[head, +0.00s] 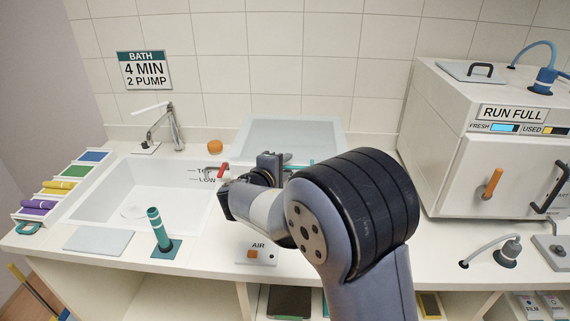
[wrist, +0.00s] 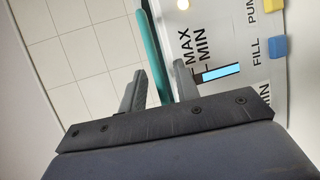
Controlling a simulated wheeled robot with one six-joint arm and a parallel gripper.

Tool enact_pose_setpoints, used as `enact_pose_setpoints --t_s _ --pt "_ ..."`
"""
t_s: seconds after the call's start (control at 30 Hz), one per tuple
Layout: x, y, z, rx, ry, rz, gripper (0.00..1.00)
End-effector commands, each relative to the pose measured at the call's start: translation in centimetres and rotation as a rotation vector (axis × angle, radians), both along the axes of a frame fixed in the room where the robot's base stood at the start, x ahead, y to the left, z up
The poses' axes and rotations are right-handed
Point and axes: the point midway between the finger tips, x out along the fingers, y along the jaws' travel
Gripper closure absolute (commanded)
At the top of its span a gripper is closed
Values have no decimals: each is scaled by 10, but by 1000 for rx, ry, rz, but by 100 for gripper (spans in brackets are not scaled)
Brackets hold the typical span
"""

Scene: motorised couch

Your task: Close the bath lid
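A pale grey panel (head: 290,130), which looks like the bath lid, stands raised and tilted against the back wall, behind my arm. A teal bar (head: 308,162) shows at its lower right, partly hidden by my arm; I cannot tell whether it is joined to the panel. My gripper (head: 270,160) is beside it, partly hidden by my own wrist. In the wrist view, my gripper's two fingers (wrist: 158,82) are apart, with a teal bar (wrist: 150,45) running between them. Gaps show on both sides of the bar, so nothing is clearly gripped.
A white sink (head: 130,195) with a tap (head: 163,128) lies left. A teal upright handle (head: 159,230) and an AIR switch plate (head: 257,252) are near the front edge. A white cabinet (head: 490,150) fills the right. A marked panel (wrist: 235,50) shows in the wrist view.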

Motion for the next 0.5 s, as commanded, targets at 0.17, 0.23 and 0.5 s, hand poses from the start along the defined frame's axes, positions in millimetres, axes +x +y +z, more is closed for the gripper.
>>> enact_pose_setpoints --t_s 0.17,0.23,0.5 --pt "2 -1 -1 1 1 1 70" --pt "1 -1 -1 0 1 0 70" --pt "1 -1 -1 0 1 0 88"
